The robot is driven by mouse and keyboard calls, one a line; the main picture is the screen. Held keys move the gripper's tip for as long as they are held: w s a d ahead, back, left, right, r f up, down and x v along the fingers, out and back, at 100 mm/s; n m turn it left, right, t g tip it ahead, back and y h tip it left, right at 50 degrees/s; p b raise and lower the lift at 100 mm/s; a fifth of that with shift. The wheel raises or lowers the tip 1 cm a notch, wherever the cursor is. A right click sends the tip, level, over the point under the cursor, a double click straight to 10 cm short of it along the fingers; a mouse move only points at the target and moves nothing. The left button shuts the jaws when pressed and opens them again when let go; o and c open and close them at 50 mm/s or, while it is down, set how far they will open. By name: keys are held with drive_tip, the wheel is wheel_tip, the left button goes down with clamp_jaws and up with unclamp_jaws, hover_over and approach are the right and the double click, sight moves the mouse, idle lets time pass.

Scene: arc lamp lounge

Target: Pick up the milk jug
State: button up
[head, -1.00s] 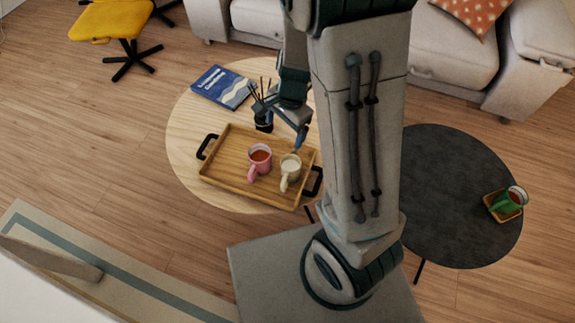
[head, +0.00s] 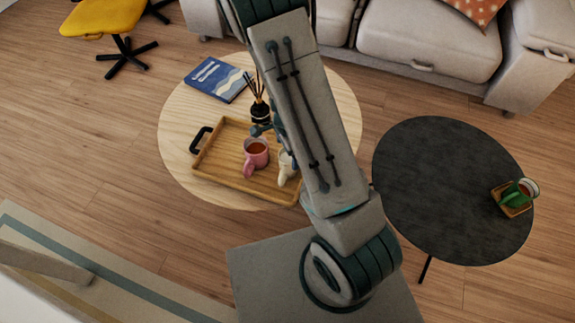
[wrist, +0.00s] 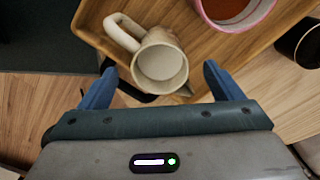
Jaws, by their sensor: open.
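The milk jug (head: 286,168) is a small cream jug with a handle, standing on the wooden tray (head: 214,160). My arm partly covers it in the head view. In the wrist view the jug (wrist: 161,64) shows from above with pale milk inside and its handle to the upper left. My gripper (wrist: 158,78) is open, with one blue finger on each side of the jug's near part. I cannot tell whether the fingers are down at its height. In the head view the gripper is mostly hidden behind my arm.
A pink mug of tea (head: 256,153) stands close beside the jug. A black reed diffuser (head: 260,108) stands behind the tray. A blue book (head: 217,78) lies on the light round table (head: 180,115).

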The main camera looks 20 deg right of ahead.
wheel_tip(320, 180, down, 5)
drive_tip(key=shift+w+f+b, duration=0.1)
drive_tip(key=shift+f+b, duration=0.1)
drive_tip(key=shift+b, duration=0.95)
drive_tip(key=shift+r, duration=0.1)
drive_tip(key=c, duration=1.3)
